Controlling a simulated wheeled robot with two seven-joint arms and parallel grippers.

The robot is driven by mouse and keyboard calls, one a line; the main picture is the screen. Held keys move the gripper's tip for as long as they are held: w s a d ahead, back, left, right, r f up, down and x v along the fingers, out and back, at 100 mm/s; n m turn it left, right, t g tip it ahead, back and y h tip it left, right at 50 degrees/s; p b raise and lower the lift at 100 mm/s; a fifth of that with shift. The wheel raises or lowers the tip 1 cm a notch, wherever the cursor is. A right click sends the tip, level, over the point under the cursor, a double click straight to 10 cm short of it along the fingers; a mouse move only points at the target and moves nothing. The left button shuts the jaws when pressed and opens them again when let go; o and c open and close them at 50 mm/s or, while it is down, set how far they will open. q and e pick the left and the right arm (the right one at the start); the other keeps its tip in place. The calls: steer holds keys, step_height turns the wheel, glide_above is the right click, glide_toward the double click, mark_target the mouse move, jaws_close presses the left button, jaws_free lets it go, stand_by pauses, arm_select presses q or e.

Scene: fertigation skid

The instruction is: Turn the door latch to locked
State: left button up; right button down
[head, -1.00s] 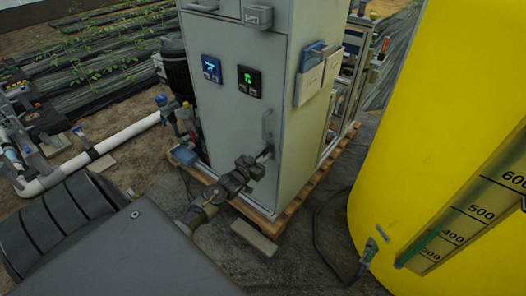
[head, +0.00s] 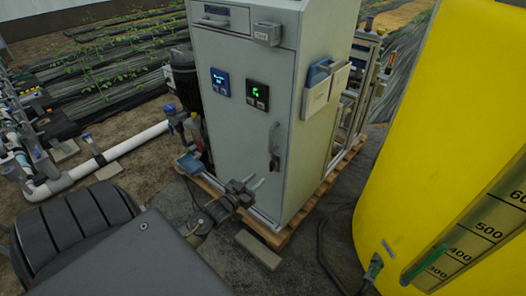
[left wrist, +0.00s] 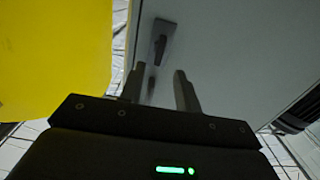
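The grey cabinet (head: 240,130) stands upright in the middle of the head view. Its door latch (head: 274,148) is a grey handle near the right edge of the front face, pointing roughly up and down. My left gripper (head: 255,182) is below and left of the latch, apart from it, with its fingers spread and nothing between them. In the left wrist view the latch (left wrist: 159,46) shows beyond the open fingers. My right gripper is not in view.
A yellow tank (head: 440,130) stands close on the right. The cabinet rests on a wooden pallet (head: 279,238). A document holder (head: 322,88) hangs on the cabinet's side. A white pipe (head: 100,158) and valves lie on the left.

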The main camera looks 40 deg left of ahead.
arm_select(q)
steer(key=shift+s, duration=1.15)
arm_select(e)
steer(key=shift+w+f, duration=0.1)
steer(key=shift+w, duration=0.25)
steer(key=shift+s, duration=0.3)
